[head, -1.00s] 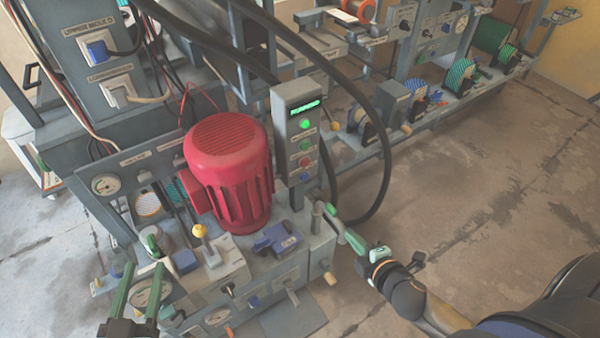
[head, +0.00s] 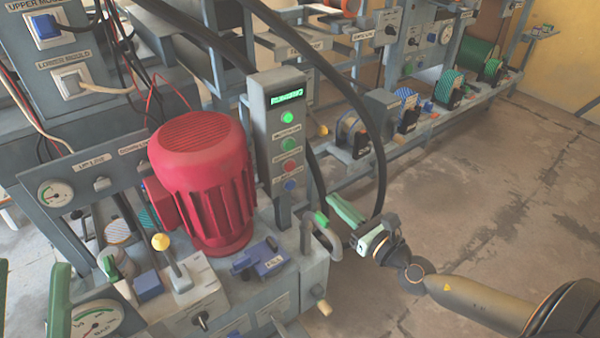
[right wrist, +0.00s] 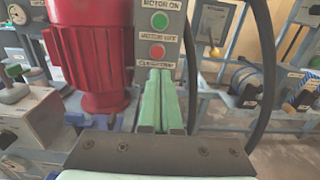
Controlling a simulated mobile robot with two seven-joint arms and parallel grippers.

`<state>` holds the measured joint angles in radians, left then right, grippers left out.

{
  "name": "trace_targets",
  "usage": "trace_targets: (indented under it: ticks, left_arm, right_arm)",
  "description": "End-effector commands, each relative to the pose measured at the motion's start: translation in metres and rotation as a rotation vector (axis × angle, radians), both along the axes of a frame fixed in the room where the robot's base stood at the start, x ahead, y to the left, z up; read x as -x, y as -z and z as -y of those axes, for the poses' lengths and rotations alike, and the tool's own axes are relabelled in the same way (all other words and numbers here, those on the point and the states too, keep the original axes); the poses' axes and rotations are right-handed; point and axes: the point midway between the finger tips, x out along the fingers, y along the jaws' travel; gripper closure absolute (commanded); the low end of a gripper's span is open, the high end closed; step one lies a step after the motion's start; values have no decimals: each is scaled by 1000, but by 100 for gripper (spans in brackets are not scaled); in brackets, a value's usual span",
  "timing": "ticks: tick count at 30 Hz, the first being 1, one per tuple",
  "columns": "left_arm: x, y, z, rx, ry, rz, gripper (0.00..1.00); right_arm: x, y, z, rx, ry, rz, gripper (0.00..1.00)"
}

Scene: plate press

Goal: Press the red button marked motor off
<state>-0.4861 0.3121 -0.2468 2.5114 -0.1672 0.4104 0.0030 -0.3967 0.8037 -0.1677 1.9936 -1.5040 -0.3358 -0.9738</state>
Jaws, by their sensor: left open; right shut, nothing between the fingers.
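The red button (head: 290,167) sits on a grey upright control box (head: 262,150), below a green button. In the right wrist view the label MOTOR OFF reads just above the red button (right wrist: 157,51). My right gripper (head: 333,198) is shut and empty, to the right of the box and lower than the red button in the head view. In the right wrist view its green fingers (right wrist: 157,74) point toward the box just below the red button and hide the part beneath it. They look apart from the button. My left gripper (head: 32,275) is open at the lower left edge, partly cut off.
A green button (head: 289,144) and a blue button (head: 290,185) flank the red one. A big red motor (head: 205,180) stands left of the box. A black hose (head: 383,150) loops right of it. A bent grey pipe (head: 328,236) stands below. Floor at right is clear.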

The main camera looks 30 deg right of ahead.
Motion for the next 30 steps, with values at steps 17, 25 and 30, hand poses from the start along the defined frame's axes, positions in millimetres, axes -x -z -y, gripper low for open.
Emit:
trace_targets:
  ticks: [17, 25, 30]
  left_arm:
    - [0, -6, 0, -4, -6, 2, 50]
    - [0, -10, 0, -9, -9, 7, 50]
    - [0, -10, -1, -8, -10, 8, 50]
  right_arm:
    - [-36, -2, -4, -7, 3, 2, 100]
    - [-77, -2, -10, -7, 3, 1, 100]
    - [-103, -2, -14, -7, 2, 1, 100]
